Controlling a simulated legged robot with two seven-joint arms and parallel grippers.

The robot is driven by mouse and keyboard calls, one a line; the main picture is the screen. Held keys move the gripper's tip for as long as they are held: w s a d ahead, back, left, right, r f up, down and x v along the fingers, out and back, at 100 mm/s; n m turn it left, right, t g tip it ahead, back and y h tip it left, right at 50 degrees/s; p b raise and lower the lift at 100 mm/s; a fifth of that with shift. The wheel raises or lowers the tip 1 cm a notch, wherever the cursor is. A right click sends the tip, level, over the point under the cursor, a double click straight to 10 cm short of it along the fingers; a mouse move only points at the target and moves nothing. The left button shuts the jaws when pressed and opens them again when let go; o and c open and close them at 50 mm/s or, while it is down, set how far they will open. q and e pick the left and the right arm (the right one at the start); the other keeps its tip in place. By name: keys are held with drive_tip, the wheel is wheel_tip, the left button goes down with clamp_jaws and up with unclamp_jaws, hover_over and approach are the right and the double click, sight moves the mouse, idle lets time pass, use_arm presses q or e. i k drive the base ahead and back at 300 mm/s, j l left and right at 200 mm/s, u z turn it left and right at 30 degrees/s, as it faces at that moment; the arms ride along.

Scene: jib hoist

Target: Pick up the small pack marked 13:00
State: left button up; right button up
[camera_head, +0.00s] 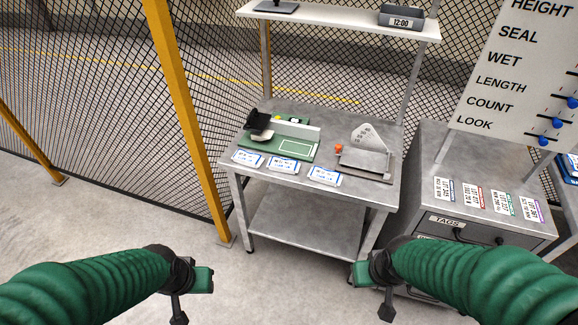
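I see no pack that reads 13:00. A dark grey box (401,20) with a label reading 12:00 sits at the right end of the upper shelf (330,22). My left gripper (202,280) is low in the picture, left of centre. My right gripper (362,274) is low and right of centre. Both are in front of the grey workbench (330,196), apart from everything on it. I see nothing held, but the angle does not show whether the fingers are apart.
The workbench carries a green board (292,146), a metal fixture (366,150) and several white-blue cards (325,176). At right, a grey cabinet (480,170) with a TAGS drawer holds several tags below a slider board (520,75). A yellow post (185,110) stands left.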

sight(287, 165)
drive_tip(key=i+j, duration=0.25)
drive_tip(key=i, duration=0.25)
drive_tip(key=i+j+z, duration=0.1)
drive_tip(key=i, duration=0.45)
drive_tip(key=i+j, duration=0.4)
drive_tip(key=i+l+z, duration=0.05)
drive_tip(key=i, duration=0.05)
